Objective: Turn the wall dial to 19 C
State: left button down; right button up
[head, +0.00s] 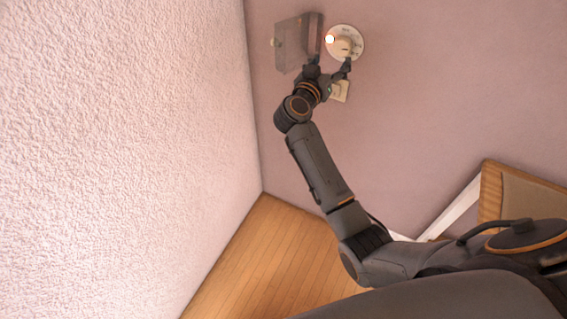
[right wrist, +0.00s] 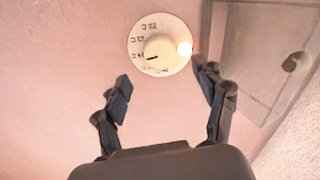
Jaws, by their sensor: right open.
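The wall dial (head: 345,43) is a round cream plate with a raised knob, fixed on the pink wall. In the right wrist view the dial (right wrist: 160,44) shows markings on its left side, too small to read surely. A dark pointer mark shows on the knob (right wrist: 160,50). A bright round spot glows at the plate's edge. My right gripper (head: 334,66) is open at the dial's lower edge in the head view. In the right wrist view my right gripper (right wrist: 160,86) has its fingers spread, with the knob beyond the gap between them. The left gripper is not in view.
A grey box (head: 291,44) with a small knob is on the wall just left of the dial. A small cream plate (head: 340,91) is below the dial, partly behind my gripper. A textured side wall (head: 120,130) stands at left. A wood-framed chair-like piece (head: 492,190) is at right.

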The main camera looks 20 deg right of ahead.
jog(key=v, duration=0.7)
jog(key=a+f+n+t+y, duration=0.2)
jog(key=a+f+n+y, duration=0.2)
jog(key=f, duration=0.9)
jog(key=s+a+f+n+t+y+b, duration=0.1)
jog(key=a+f+n+t+y, duration=0.2)
jog(key=f, duration=1)
jog(key=shift+s+a+f+n+t+y, duration=0.35)
jog(key=shift+a+n+y, duration=0.55)
jog(key=shift+a+y, duration=0.4)
jog(key=shift+a, duration=0.1)
